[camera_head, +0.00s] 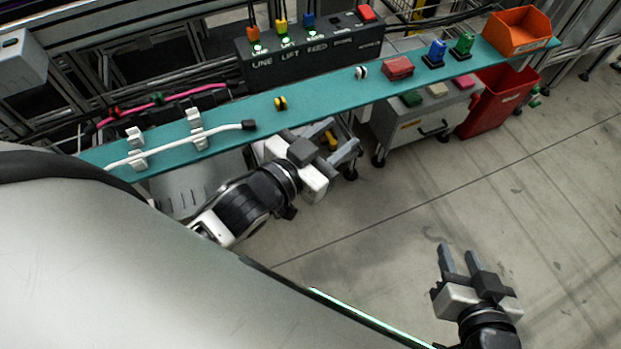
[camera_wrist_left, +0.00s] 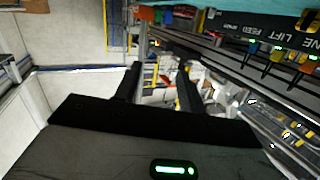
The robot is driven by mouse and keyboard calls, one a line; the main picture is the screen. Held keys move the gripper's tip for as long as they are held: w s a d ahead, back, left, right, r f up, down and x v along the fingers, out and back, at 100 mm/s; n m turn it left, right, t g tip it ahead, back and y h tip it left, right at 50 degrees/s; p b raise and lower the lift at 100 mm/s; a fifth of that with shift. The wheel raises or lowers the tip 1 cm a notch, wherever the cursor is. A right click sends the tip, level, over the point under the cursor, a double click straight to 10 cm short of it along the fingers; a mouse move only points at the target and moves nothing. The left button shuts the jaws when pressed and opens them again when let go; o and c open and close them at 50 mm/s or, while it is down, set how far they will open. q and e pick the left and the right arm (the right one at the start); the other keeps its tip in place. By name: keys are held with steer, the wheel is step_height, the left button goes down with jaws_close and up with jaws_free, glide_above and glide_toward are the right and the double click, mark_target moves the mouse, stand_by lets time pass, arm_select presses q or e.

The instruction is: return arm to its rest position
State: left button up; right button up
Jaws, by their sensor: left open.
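My left gripper (camera_head: 341,146) is in the middle of the head view, close to the front edge of the teal shelf (camera_head: 330,104). Its two fingers are apart and nothing shows between them. In the left wrist view the open fingers (camera_wrist_left: 158,88) point toward machinery in the distance, with empty space between them. My right gripper (camera_head: 458,262) is at the lower right of the head view, over bare floor. Its two fingers are apart with a gap between them, and it holds nothing that I can see.
The shelf carries a white cable in clips (camera_head: 197,130), a yellow-black piece (camera_head: 281,103), a red block (camera_head: 398,67) and an orange bin (camera_head: 517,31). A black switch box (camera_head: 310,50) stands behind. A grey cart (camera_head: 425,117) and red bin (camera_head: 497,100) stand below. Floor at right is clear.

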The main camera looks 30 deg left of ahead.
arm_select(q)
steer(key=s+f+n+g+y, duration=0.1)
steer(key=s+f+n+g, duration=0.1)
steer(key=s+f+g, duration=0.2)
steer(key=s+f, duration=0.3)
steer(key=shift+s+f+g, duration=0.2)
steer(key=shift+s+g, duration=0.1)
arm_select(e)
steer(key=shift+f, duration=0.1)
arm_select(q)
steer(key=p, duration=0.2)
steer(key=r+p, duration=0.1)
steer(key=p, duration=0.1)
steer(key=shift+a+r, duration=0.2)
steer(key=shift+a, duration=0.15)
steer(key=shift+c, duration=0.4)
arm_select(e)
steer(key=shift+s+d+r, duration=0.1)
steer(key=shift+d+r, duration=0.15)
steer(key=shift+r, duration=0.45)
arm_select(q)
steer(key=shift+s, duration=0.1)
